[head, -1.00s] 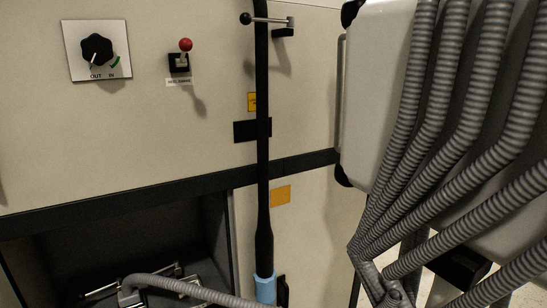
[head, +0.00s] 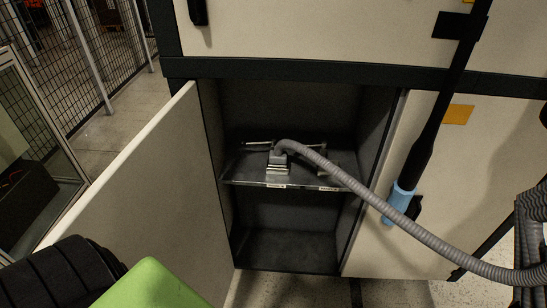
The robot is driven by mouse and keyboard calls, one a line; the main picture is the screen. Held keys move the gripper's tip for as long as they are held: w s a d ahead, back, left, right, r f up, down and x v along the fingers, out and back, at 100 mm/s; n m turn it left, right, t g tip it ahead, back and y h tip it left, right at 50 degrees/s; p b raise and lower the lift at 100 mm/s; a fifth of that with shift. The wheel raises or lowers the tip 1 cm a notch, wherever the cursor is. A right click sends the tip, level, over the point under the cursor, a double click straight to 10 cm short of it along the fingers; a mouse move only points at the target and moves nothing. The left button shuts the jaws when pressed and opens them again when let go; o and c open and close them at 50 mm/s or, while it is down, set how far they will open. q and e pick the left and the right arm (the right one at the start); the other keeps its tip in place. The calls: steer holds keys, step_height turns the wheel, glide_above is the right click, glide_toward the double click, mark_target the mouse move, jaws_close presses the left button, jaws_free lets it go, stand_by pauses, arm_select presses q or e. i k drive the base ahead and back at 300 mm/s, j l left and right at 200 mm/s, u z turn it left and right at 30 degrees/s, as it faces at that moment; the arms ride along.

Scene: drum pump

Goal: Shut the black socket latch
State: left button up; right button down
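On the shelf (head: 245,181) inside the open cabinet, a grey ribbed hose (head: 385,208) ends in a pale metal coupling (head: 278,163). Thin metal bars or handles lie beside the coupling, small in the picture. I cannot make out a black latch among them or tell its position. A black tube (head: 428,140) with a light blue lower end (head: 399,201) stands in front of the cabinet face, right of the opening. Neither of my grippers can be made out. A black ribbed part and a green block at the lower left are cut off by the frame.
The cabinet door (head: 130,195) stands open to the left. A lower compartment (head: 287,250) under the shelf looks empty. A bundle of grey hoses (head: 533,235) is at the right edge. Wire fencing (head: 95,55) and bare floor lie beyond the door on the left.

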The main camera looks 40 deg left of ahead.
mark_target(243, 142)
steer(key=u, duration=1.25)
